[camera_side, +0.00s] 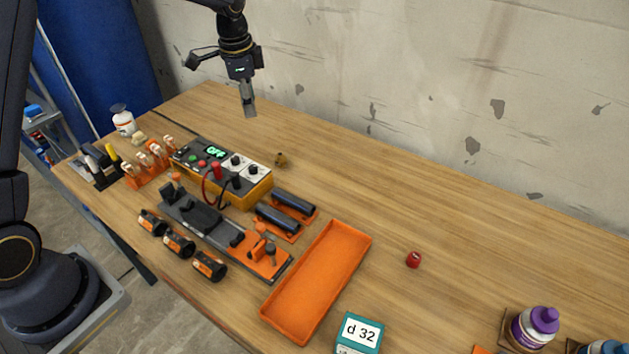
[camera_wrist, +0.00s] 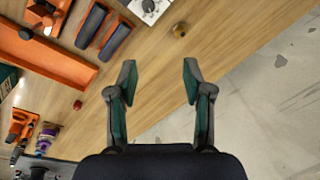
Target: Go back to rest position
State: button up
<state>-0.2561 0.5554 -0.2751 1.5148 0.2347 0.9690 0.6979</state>
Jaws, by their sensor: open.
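My gripper (camera_side: 249,105) hangs above the far part of the wooden table, near the wall, fingers pointing down. In the wrist view my gripper (camera_wrist: 158,80) has its two fingers spread wide, with only bare tabletop and floor or wall showing between them. It is open and empty, apart from all objects. The wooden table (camera_side: 420,190) lies below it.
An orange tray (camera_side: 318,282) lies mid-table, with a red cap (camera_side: 413,260) to its right. Dark pipes (camera_side: 293,202), a yellow control box (camera_side: 245,198) and a clamp fixture (camera_side: 205,222) are left of it. A small brass piece (camera_side: 281,160) lies behind. The back right tabletop is clear.

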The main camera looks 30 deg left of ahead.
jog(key=s+d+r+n+t, duration=0.1)
jog(key=s+d+r+t, duration=0.1)
jog(key=s+r, duration=0.6)
jog(key=s+d+r+n+t, duration=0.1)
jog(key=s+d+r+t, duration=0.1)
jog(key=s+r, duration=0.65)
jog(key=s+f+n, duration=0.6)
jog(key=s+n, duration=0.1)
jog(key=s, duration=0.5)
jog(key=shift+s+d+h, duration=0.15)
jog(key=shift+s+h, duration=0.15)
jog(key=shift+s, duration=0.1)
jog(key=shift+c, duration=0.3)
